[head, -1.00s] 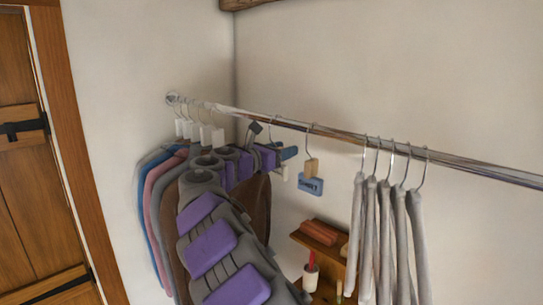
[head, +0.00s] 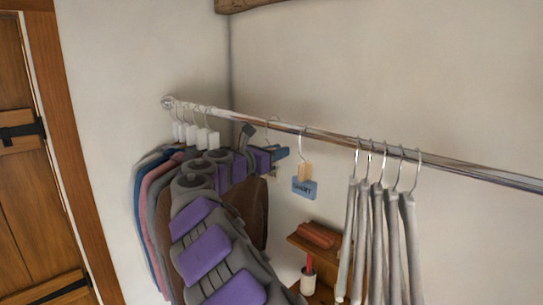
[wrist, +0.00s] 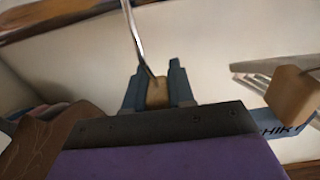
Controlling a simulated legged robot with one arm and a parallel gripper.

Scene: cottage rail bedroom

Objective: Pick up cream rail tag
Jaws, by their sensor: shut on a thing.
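My gripper (head: 281,154) is at the hanging rail, left of the blue tag. In the wrist view its dark fingers (wrist: 158,88) are shut on a tan block (wrist: 158,93) with a metal hook rising from it. In the head view a small pale part, seemingly the cream rail tag (head: 272,173), shows just under the fingers. Most of this tag is hidden by my gripper. Its hook (head: 268,128) still reaches up to the rail.
A blue lettered tag (head: 304,189) hangs close right of my gripper. The metal rail (head: 330,139) also bears grey garments (head: 378,240) at right, white tags (head: 205,138) and coloured garments (head: 150,195) at left. A wooden shelf (head: 300,242) stands below.

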